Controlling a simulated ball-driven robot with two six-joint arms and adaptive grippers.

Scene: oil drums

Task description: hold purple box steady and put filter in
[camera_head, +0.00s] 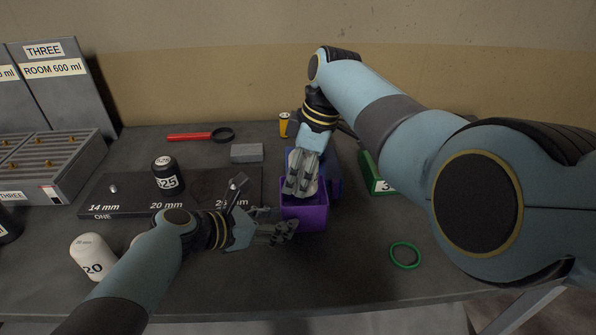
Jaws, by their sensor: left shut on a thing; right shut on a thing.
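The purple box (309,218) stands on the table near its middle, with its front wall showing. My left gripper (288,229) is low at the box's left front side and is shut on the purple box's wall. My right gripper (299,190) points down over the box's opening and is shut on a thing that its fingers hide. I cannot make out the filter; it may be what the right fingers cover. The inside of the box is mostly hidden by the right gripper.
A blue box (335,183) is right behind the purple one, and a green box (372,178) is farther right. A black plate (125,203) bears a black "25" cylinder (166,175).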

